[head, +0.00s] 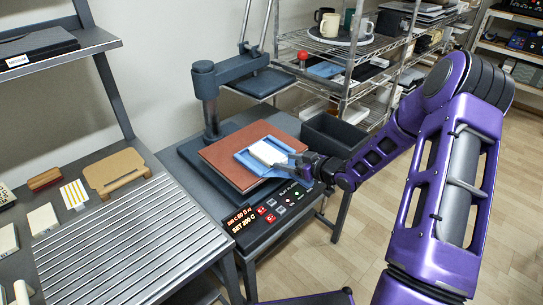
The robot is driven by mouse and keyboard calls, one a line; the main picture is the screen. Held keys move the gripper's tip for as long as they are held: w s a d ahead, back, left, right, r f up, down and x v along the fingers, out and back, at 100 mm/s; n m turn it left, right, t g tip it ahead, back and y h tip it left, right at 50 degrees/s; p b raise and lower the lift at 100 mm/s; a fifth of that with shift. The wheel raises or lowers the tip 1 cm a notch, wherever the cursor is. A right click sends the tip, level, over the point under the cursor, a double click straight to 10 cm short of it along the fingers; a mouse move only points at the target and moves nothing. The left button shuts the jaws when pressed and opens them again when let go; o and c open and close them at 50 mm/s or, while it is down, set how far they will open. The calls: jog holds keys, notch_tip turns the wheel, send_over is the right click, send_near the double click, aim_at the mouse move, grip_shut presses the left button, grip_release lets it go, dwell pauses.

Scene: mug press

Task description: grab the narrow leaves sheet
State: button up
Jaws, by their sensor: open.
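I cannot tell for sure which sheet is the narrow leaves one; no leaf print can be made out. A small white sheet with yellow stripes (74,194) lies on the left bench. Plain-looking pale sheets or blocks, a middle one (42,219) and a nearer one (8,240), lie beside it. My gripper (293,166) is open over the heat press, at the right edge of a blue piece (247,160) with a white pad (268,152) on it. Whether the fingers touch this piece is unclear.
The blue piece lies on the press's red-brown plate (228,165), with the lit control panel (265,210) in front. The press's upper plate (262,84) is raised. A ribbed metal rack (130,245) and tan board (115,172) are on the left bench. A dark bin (330,135) stands behind my gripper.

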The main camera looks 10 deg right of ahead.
grip_shut()
dwell(0.3)
